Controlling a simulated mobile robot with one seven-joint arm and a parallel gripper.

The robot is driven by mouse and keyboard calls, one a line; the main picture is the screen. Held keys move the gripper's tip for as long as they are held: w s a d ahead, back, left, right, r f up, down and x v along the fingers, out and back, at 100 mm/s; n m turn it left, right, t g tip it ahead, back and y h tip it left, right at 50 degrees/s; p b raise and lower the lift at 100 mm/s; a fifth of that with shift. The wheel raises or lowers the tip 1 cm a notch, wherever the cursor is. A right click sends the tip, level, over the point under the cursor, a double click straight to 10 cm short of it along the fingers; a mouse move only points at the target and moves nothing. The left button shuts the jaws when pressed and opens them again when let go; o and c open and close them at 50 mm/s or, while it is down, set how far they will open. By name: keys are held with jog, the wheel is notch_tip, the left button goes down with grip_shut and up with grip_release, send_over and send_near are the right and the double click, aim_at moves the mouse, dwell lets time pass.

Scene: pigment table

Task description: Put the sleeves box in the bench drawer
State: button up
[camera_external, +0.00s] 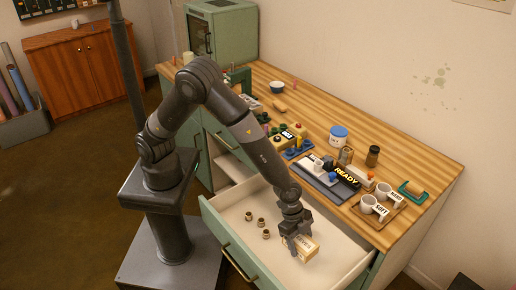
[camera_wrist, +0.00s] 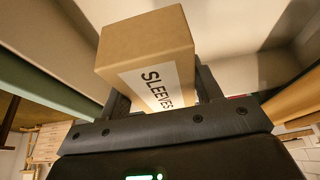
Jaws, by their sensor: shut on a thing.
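The sleeves box (camera_external: 307,250) is a small brown cardboard box with a white label. In the wrist view the sleeves box (camera_wrist: 145,50) shows the word SLEEVES and sits between my two fingers. My gripper (camera_external: 294,240) is shut on it, inside the outline of the open bench drawer (camera_external: 335,267). The drawer is pulled out from the green bench and has a pale floor. I cannot tell whether the box touches the drawer floor or hangs just above it.
Several small metal fittings (camera_external: 262,222) stand in the drawer left of the box. The right part of the drawer is clear.

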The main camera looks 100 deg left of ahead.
aim_at(300, 267)
notch_tip(300, 267, down, 10)
jog(key=shift+f, duration=0.1)
dwell(0.4)
jog(key=shift+f, duration=0.1)
jog(key=o, duration=1.1)
jog(key=shift+c, duration=0.2)
